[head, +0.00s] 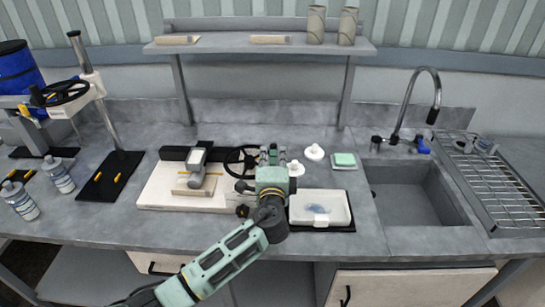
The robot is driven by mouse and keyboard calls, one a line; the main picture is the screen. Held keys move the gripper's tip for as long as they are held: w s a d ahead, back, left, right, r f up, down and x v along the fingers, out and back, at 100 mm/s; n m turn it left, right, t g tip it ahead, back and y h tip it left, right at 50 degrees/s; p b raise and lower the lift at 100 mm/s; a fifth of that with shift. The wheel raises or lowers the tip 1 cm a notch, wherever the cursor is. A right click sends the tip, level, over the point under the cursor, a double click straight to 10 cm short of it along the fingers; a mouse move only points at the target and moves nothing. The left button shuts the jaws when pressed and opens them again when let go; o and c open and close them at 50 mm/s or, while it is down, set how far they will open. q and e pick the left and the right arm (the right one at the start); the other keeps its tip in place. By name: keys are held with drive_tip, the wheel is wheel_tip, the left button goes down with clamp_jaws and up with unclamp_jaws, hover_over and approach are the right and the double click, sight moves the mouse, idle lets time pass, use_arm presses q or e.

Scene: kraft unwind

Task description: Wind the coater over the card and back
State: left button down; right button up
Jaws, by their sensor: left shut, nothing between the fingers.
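The coater is a white flat base (160,190) on the bench, with a grey head (197,162) standing over it and a black handwheel (241,161) at its right end. A pale beige card-like piece (190,188) lies on the base just in front of the head. My left gripper (272,154) is shut and empty, immediately right of the handwheel; whether it touches the rim I cannot tell. My left arm reaches in from the bottom and hides the base's right end. My right gripper is not in view.
A white tray (335,207) with a blue smear lies right of my arm. A sink (410,200) and wire rack are right; bottles (58,175) and a stand are left. A shelf (260,48) spans above.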

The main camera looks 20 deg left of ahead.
sight(274, 144)
use_arm(q)
drive_tip(key=shift+w+f+n+y+b, duration=0.1)
drive_tip(key=shift+w+n+y+b, duration=0.15)
drive_tip(key=shift+y+b, duration=0.2)
drive_tip(key=shift+w+f+n+g+y+b, duration=0.15)
drive_tip(key=shift+n+g+y+b, duration=0.25)
drive_tip(key=shift+b, duration=0.2)
drive_tip(key=n+y+b, duration=0.1)
drive_tip(key=b, duration=0.1)
drive_tip(key=w+n+g+y+b, duration=0.1)
drive_tip(key=y+b, duration=0.1)
drive_tip(key=w+n+g+y+b, duration=0.1)
drive_tip(key=b, duration=0.1)
drive_tip(key=shift+w+a+f+y, duration=0.15)
drive_tip(key=shift+w+y, duration=0.1)
drive_tip(key=shift+w+a+b, duration=0.1)
drive_tip(key=shift+w+b, duration=0.25)
drive_tip(key=shift+b, duration=0.1)
drive_tip(key=shift+r+b+x, duration=0.15)
drive_tip(key=shift+b+x, duration=0.35)
drive_tip(key=shift+x, duration=0.15)
drive_tip(key=shift+r+b+x, duration=0.15)
drive_tip(key=shift+b+x, duration=0.35)
drive_tip(key=shift+x, duration=0.1)
drive_tip(key=shift+a, duration=0.1)
drive_tip(key=shift+r, duration=0.1)
